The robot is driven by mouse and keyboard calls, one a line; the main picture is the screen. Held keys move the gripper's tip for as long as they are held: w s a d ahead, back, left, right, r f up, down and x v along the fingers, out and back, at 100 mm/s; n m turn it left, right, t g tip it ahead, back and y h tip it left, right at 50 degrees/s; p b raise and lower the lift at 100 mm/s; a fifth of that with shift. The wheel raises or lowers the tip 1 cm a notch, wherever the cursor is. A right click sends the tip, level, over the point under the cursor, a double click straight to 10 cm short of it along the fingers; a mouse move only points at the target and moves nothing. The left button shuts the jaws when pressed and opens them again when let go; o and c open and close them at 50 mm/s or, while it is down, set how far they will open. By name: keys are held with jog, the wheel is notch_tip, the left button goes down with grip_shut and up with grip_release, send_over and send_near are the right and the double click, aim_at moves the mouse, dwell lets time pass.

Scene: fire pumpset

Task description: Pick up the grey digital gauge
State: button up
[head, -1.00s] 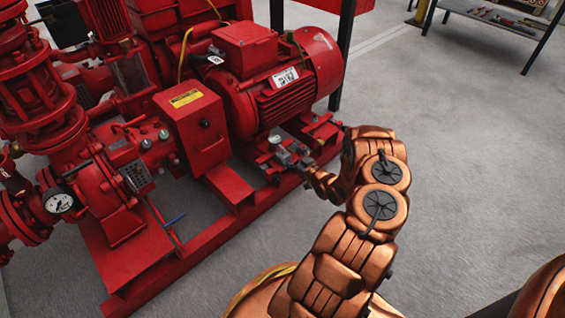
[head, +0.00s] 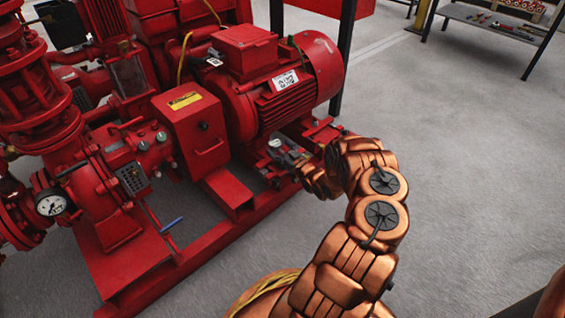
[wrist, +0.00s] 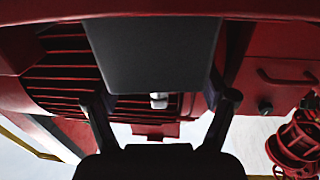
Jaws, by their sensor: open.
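A small grey piece with a pale round top (head: 275,143), which looks like the gauge, sits on the red frame below the motor in the head view. Its display cannot be read. My gripper (head: 289,156) is right beside it, low under the motor's near side. In the wrist view my gripper (wrist: 162,101) shows two dark fingers spread apart. A small pale grey piece (wrist: 158,100) shows between them; I cannot tell whether it is part of the gauge. A dark grey flat panel (wrist: 150,50) fills the upper middle of that view, and I cannot identify it. Nothing is visibly gripped.
The red motor (head: 296,95) stands just above my gripper, and a red control box (head: 190,130) is to its left. A dial gauge (head: 51,204) with a white face is on the pump at far left. The floor on the right is clear. A workbench (head: 490,22) stands far back.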

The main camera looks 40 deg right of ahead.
grip_shut()
dwell(0.8)
